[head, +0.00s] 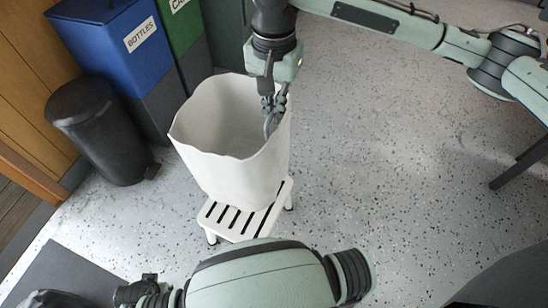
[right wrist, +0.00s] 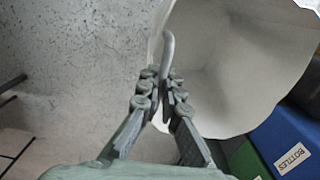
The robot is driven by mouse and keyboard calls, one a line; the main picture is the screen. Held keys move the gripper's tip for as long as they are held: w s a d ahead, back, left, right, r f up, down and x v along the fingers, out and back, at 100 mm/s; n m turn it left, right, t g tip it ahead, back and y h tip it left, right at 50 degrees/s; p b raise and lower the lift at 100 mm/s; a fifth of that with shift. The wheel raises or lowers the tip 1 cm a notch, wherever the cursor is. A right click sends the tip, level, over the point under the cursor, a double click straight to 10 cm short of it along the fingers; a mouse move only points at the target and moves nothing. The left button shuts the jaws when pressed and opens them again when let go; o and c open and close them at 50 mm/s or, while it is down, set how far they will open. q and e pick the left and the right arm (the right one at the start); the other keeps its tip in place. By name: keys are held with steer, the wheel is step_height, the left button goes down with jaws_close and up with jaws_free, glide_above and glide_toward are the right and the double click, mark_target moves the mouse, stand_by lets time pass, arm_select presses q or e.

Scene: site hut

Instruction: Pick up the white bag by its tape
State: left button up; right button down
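The white bag (head: 235,165) stands upright and open-topped on a white slatted step stool (head: 240,220). Its grey tape (head: 268,126) is a loop at the right part of the rim. My right gripper (head: 273,103) comes down from above at that rim. In the right wrist view, the fingers (right wrist: 161,88) are close together with the tape (right wrist: 167,48) between them, and they look shut on it. The bag (right wrist: 230,70) fills the upper right there. The fingers hide the tape's lower part.
A black pedal bin (head: 97,130), a blue bottles bin (head: 115,45) and a green bin (head: 183,28) stand left and behind the bag. A dark mat (head: 65,270) lies at lower left. Speckled floor (head: 400,170) on the right is clear.

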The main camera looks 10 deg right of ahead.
steer(key=shift+r, duration=0.15)
steer(key=shift+r, duration=4.35)
